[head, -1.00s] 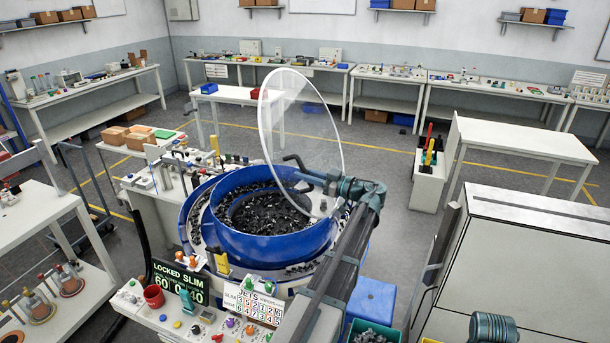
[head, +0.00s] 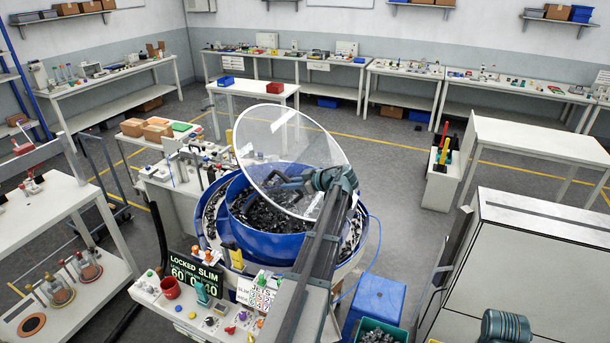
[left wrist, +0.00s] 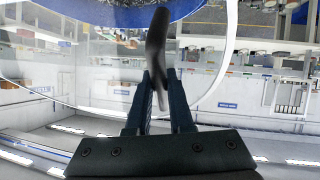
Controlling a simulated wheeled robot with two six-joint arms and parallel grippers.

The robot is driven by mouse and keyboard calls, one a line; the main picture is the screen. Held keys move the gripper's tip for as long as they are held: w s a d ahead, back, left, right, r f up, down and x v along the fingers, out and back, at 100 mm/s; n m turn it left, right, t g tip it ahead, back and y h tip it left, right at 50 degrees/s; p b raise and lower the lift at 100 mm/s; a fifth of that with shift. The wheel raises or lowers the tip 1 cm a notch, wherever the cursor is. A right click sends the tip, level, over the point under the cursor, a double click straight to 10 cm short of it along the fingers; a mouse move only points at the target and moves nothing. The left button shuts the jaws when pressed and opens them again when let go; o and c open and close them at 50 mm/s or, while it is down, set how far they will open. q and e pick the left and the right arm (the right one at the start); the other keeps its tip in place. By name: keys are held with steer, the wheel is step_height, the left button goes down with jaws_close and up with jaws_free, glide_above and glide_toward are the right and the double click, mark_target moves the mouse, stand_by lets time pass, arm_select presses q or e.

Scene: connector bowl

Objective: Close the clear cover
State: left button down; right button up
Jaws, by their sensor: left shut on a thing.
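The clear cover (head: 292,150) is a round transparent disc with a pale rim. It stands tilted over the blue bowl (head: 275,243), partly open, with its upper edge raised to the upper left. My left gripper (head: 292,182) is shut on the cover's dark handle, over the bowl. In the left wrist view, the black handle (left wrist: 157,40) stands between the two fingers of the left gripper (left wrist: 160,78), and the cover's curved rim (left wrist: 75,102) shows behind it. My right gripper is not in view.
Black parts fill the bowl. Open floor lies behind the bowl.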

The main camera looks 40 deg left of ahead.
arm_select(q)
steer(key=s+a+f+t+h+b, duration=0.1)
steer(key=a+f+h+b, duration=0.1)
steer(key=f, duration=0.5)
steer(key=s+a+f+h+b, duration=0.1)
steer(key=a+f+h+b, duration=0.1)
steer(key=a+f+h, duration=0.3)
step_height(320, 180, down, 2)
steer(key=shift+s+f+n+t+b, duration=0.2)
steer(key=shift+s+n+t+b, duration=0.05)
steer(key=shift+n+t+b, duration=0.15)
steer(key=c, duration=0.8)
jaws_free()
steer(key=shift+a+f, duration=0.15)
steer(key=shift+a, duration=0.05)
steer(key=shift+c, duration=0.2)
steer(key=shift+o, duration=0.2)
